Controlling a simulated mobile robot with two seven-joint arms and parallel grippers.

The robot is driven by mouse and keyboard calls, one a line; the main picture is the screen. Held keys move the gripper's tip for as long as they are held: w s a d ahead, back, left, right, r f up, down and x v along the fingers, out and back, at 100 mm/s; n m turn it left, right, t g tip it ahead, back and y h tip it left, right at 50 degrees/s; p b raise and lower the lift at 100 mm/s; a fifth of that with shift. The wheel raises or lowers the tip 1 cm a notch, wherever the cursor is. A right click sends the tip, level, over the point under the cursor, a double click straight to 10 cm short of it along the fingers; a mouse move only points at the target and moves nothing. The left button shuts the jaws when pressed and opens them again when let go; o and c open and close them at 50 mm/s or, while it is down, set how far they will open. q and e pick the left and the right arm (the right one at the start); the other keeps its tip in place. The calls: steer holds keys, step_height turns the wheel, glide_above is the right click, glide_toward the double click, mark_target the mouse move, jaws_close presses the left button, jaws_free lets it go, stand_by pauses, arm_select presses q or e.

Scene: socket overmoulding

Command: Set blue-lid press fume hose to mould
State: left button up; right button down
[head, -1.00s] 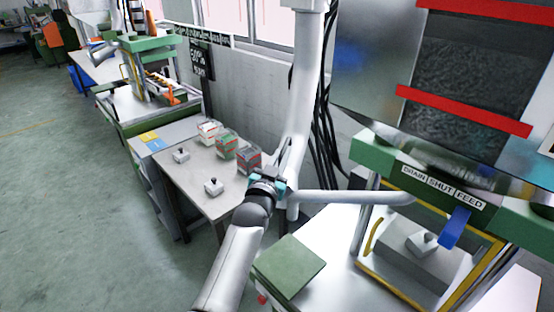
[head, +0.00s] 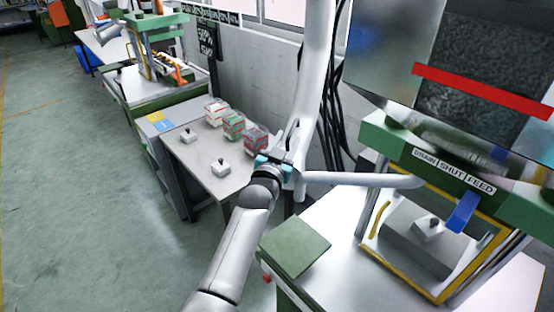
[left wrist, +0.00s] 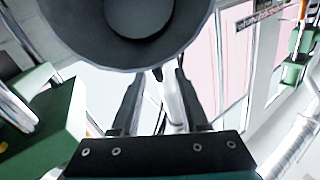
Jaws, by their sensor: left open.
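The fume hose shows as a pale upright pipe (head: 318,75) with a thin side arm (head: 365,180) reaching right to the front of the near press (head: 395,140). A blue lever (head: 463,212) hangs under the press's DRAIN SHUT FEED label. A small pale block with a knob (head: 428,228) sits inside the press frame. My left gripper (head: 288,156) is open beside the upright pipe, near the side arm's left end. In the left wrist view a pale rod (left wrist: 178,105) shows between the open fingers, with a grey round hood (left wrist: 135,25) above; contact is unclear. My right gripper is out of view.
A table (head: 200,185) behind my left arm holds several small boxes (head: 233,125) and knobbed blocks (head: 221,168). A green plate (head: 295,246) lies at the near press's left. Black cables (head: 335,110) hang behind the pipe. Open floor (head: 75,190) lies at left.

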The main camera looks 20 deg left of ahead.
arm_select(q)
steer(key=s, duration=1.4)
steer(key=shift+s+d, duration=0.25)
steer(key=shift+s, duration=0.05)
steer(key=shift+c, duration=0.4)
